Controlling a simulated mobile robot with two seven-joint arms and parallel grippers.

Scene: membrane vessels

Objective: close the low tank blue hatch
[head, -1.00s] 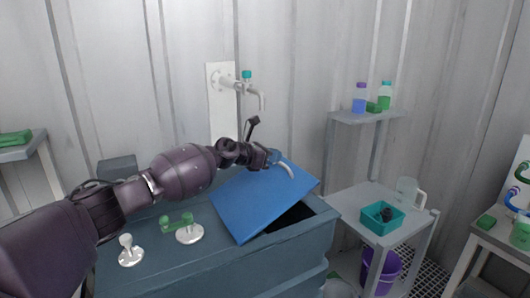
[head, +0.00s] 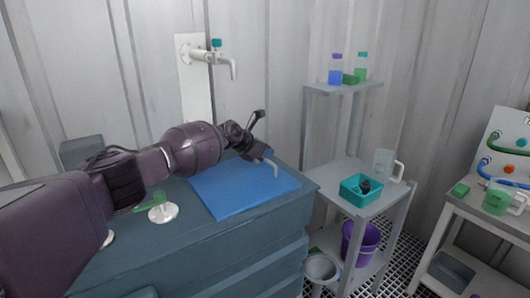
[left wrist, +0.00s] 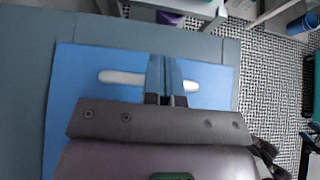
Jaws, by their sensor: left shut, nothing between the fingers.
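The blue hatch (head: 232,196) lies flat on the top of the low grey-blue tank (head: 240,250), with no dark opening showing along its edge. In the left wrist view the hatch (left wrist: 65,110) fills much of the picture, with its white handle (left wrist: 122,77) running crosswise. My left gripper (head: 262,158) is over the far part of the hatch, by the handle. Its fingers (left wrist: 167,75) are shut with nothing between them, and they overlap the middle of the handle; I cannot tell whether they touch it. My right gripper is not in view.
A wall tap (head: 215,57) is behind the tank. To the right, a grey shelf (head: 350,195) carries a teal bin (head: 361,190) and a jug (head: 384,164), with a purple bucket (head: 361,241) below. White and green valves (head: 162,212) stand on the tank under my left arm.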

